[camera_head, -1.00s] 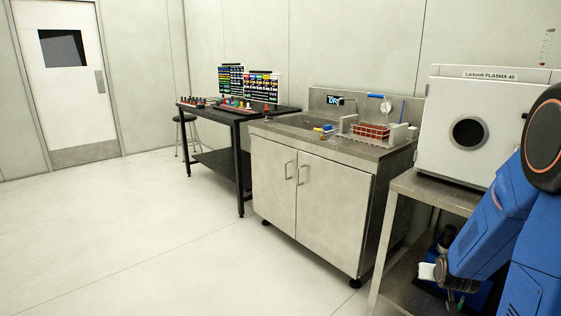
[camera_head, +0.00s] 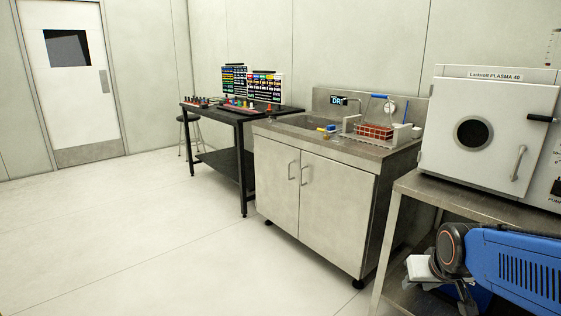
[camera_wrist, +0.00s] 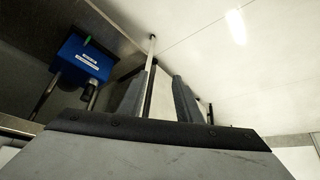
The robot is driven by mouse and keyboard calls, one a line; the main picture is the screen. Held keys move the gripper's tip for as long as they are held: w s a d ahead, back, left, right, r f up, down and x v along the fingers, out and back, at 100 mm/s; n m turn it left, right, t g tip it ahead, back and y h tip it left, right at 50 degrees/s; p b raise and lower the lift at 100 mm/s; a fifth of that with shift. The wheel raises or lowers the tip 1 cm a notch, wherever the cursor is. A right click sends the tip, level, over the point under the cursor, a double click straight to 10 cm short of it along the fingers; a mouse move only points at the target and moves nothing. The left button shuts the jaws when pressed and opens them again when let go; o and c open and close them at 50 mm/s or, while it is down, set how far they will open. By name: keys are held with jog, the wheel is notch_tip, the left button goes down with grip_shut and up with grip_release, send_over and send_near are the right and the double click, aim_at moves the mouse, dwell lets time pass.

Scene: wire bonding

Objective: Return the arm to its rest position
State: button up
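My blue arm (camera_head: 515,265) is folded low at the right edge of the head view, in front of the steel table. Its dark round joint (camera_head: 452,248) and a pale wrist part are near the table's left side. My gripper's fingers cannot be made out clearly in the head view. In the wrist view my gripper (camera_wrist: 163,85) shows two grey fingers standing apart, with nothing seen held between them. A table leg and the pale floor show beyond them.
The steel table (camera_head: 425,188) bears the white plasma machine (camera_head: 485,125). A blue box (camera_wrist: 82,57) with a label shows at left in the wrist view. A steel sink cabinet (camera_head: 325,205) and a black desk (camera_head: 215,162) stand further left. The floor at left is clear.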

jog(key=s+a+r, duration=0.1)
jog(key=s+a, duration=0.1)
jog(key=s, duration=0.5)
jog(key=s+a+r+n+g+y, duration=0.1)
jog(key=s+a+r, duration=0.1)
jog(key=s, duration=0.5)
jog(key=shift+a+r, duration=0.3)
jog(key=shift+a, duration=0.35)
